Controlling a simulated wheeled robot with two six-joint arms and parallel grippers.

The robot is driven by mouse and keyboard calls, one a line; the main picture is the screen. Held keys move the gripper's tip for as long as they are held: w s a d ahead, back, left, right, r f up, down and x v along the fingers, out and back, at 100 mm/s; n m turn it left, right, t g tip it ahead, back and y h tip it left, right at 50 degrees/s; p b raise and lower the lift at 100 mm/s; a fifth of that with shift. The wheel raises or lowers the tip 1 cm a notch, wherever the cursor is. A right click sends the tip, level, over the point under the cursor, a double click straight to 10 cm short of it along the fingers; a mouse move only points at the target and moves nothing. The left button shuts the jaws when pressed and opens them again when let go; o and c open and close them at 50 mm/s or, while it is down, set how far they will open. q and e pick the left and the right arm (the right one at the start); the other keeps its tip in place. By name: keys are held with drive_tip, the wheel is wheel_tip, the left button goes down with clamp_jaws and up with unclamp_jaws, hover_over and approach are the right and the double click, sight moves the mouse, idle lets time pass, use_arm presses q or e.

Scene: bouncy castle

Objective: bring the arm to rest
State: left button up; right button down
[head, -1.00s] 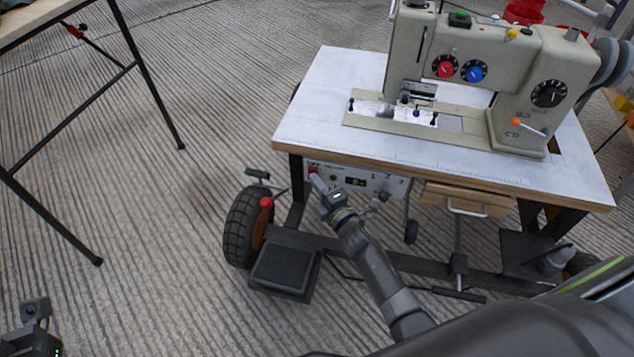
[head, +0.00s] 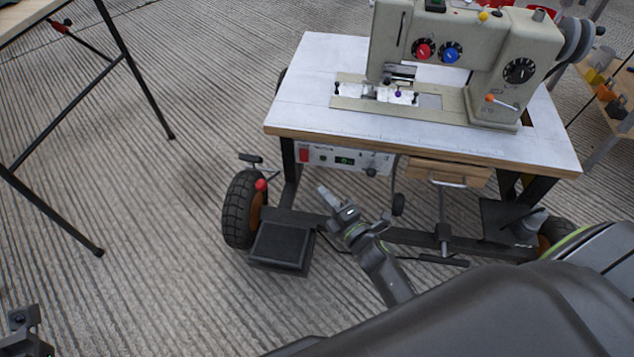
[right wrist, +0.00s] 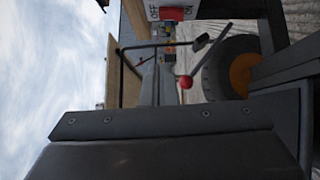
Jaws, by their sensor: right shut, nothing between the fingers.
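My right gripper (head: 325,193) is shut and empty. It hangs in front of and below the control panel (head: 343,159) under the sewing table, apart from it. In the right wrist view, dark parts of my gripper (right wrist: 165,125) fill the lower part, and the panel's red switch (right wrist: 172,14) shows at the top beside the word OFF. In the head view the red switch (head: 304,155) is at the panel's left end. Part of my left gripper (head: 24,325) shows at the bottom left corner; its fingers cannot be made out clearly.
The white sewing table (head: 310,80) carries a beige sewing machine (head: 480,60). Below it are a wheel (head: 240,208), a black pedal (head: 282,246), a drawer (head: 449,173) and frame bars. A trestle table leg (head: 137,70) stands at left. Floor between is clear.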

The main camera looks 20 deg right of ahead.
drive_tip(key=shift+s+d, duration=0.1)
drive_tip(key=shift+s, duration=0.35)
